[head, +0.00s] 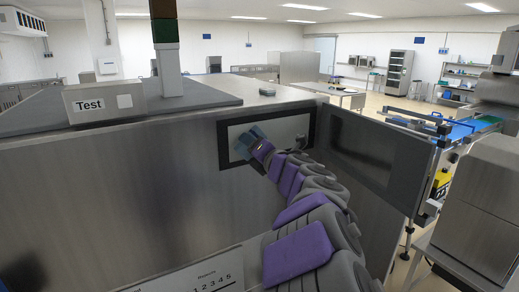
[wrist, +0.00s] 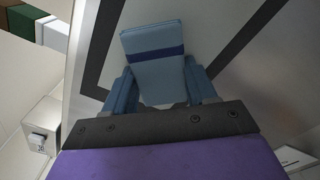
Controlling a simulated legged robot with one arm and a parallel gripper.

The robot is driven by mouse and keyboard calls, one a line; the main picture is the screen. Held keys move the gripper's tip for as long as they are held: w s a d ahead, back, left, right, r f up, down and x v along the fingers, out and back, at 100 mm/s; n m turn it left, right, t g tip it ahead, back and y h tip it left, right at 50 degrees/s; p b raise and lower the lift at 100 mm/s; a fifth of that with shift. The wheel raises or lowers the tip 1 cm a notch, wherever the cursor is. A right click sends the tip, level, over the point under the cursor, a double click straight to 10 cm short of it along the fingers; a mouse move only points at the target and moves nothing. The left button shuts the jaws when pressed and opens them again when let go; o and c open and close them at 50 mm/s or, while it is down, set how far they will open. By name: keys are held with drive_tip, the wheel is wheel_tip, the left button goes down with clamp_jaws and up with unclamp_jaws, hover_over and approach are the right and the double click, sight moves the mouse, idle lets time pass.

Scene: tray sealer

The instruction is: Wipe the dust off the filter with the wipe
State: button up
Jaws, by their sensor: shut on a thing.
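The filter appears to be the pale grey panel (head: 288,128) inside a dark frame on the steel machine's front. It also shows in the wrist view (wrist: 205,25), behind the wipe. My gripper (head: 246,143) is at the left part of this panel. In the wrist view my gripper (wrist: 160,84) has its blue fingers shut on the wipe (wrist: 153,72), a folded light blue pad with a dark blue band. The wipe is in front of the panel; I cannot tell whether it touches. No distinct dust can be made out, and my arm hides part of the panel's lower edge.
An open door with a dark window (head: 375,147) stands out to the right of the panel. The steel machine front (head: 120,190) spreads to the left. A "Test" sign (head: 98,103) is on top. A conveyor (head: 462,131) and steel cabinet (head: 480,205) stand at right.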

idle(0.4)
drive_tip(key=shift+b+v, duration=0.45)
drive_tip(key=shift+v, duration=2.55)
drive_tip(key=v, duration=0.3)
